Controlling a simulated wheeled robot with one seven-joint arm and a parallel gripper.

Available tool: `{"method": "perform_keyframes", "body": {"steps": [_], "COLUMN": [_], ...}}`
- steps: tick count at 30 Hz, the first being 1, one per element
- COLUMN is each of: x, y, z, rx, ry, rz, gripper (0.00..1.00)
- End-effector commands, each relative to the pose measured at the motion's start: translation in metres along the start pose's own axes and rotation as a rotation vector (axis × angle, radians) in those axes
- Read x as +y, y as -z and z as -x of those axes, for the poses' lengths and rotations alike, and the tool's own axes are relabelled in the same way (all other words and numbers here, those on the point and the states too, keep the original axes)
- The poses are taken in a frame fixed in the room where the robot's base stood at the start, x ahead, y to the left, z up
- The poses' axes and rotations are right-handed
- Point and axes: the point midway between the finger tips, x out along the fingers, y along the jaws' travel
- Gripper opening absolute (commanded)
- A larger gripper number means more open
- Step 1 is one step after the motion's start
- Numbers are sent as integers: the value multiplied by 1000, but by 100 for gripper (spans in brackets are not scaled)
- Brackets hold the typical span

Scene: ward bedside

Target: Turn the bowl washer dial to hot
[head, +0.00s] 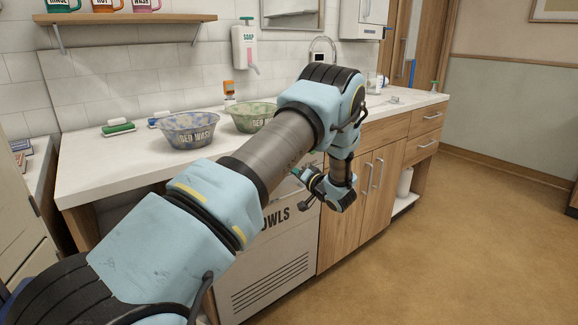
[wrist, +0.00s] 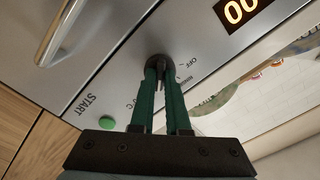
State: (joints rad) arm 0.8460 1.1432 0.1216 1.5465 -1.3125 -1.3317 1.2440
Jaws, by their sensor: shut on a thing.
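The bowl washer (head: 270,262) is the grey front under the counter, with "OWLS" readable on it in the head view. In the wrist view, its dial (wrist: 157,61) is a small dark round knob on the grey panel. My gripper (wrist: 159,72) has its green fingers shut on the dial. It also shows in the head view (head: 299,182) against the washer's upper front. "OFF" is printed right of the dial, with another partly hidden label below it. A label ending in "°C" is left of the fingers. The fingers cover part of the dial, so I cannot tell its setting.
The washer panel has a green button (wrist: 106,123) by "START", a lit display (wrist: 241,11) and a metal handle (wrist: 66,32). A blue wash bowl (head: 186,130) and a green wash bowl (head: 251,117) stand on the counter (head: 95,178). Floor (head: 430,240) at right is clear.

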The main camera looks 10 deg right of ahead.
Motion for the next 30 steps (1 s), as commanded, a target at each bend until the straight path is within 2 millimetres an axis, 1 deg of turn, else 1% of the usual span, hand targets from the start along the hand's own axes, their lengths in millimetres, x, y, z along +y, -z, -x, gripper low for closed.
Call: {"method": "perform_keyframes", "body": {"steps": [6, 12, 29, 30], "x": [1, 1, 1, 1], "y": [-1, -1, -2, -2], "z": [2, 2, 1, 1], "rx": [-2, -2, -2, -2], "ry": [-3, -3, -3, -3], "rz": [-129, -197, -227, -227], "gripper": [0, 0, 0, 16]}}
